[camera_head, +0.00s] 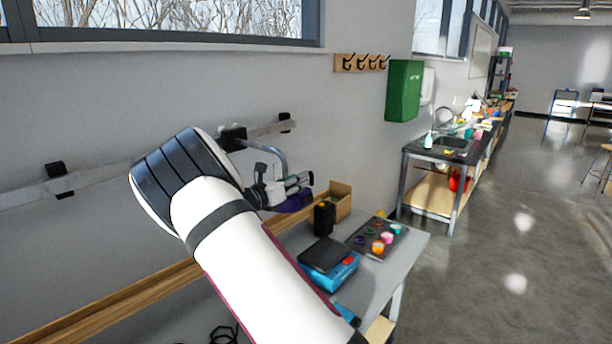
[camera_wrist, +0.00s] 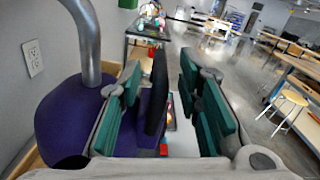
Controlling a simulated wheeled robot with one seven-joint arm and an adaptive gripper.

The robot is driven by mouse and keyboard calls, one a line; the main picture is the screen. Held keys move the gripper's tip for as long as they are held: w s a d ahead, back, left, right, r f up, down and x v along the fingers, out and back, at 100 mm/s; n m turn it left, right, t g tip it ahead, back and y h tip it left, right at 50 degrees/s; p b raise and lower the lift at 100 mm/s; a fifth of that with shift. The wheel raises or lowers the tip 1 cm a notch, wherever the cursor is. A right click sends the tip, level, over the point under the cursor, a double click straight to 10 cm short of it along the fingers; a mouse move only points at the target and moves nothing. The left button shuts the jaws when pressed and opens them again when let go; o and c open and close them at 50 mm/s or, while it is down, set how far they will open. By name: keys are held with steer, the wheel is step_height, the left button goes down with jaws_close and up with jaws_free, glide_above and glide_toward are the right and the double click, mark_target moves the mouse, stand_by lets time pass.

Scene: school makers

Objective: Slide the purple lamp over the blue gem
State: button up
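The purple lamp (camera_head: 298,201) hangs from a grey curved arm on the wall rail. In the wrist view its round purple shade (camera_wrist: 68,122) is at the left, with the grey arm rising from it. My gripper (camera_head: 297,183) is at the lamp, above the back of the workbench. In the wrist view my gripper (camera_wrist: 163,95) is open, with its teal-padded fingers apart. A dark upright purple-black piece, seemingly part of the lamp, stands between the fingers. A gap shows between it and the right finger. I cannot make out the blue gem.
The workbench (camera_head: 408,257) holds a dark tray (camera_head: 362,247) of small coloured items, a blue scale (camera_head: 335,275), a black container (camera_head: 324,219) and a wooden box (camera_head: 342,199). A green box (camera_head: 403,90) is on the wall. Open floor lies to the right.

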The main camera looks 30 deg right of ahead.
steer(key=shift+x, duration=2.3)
jaws_close()
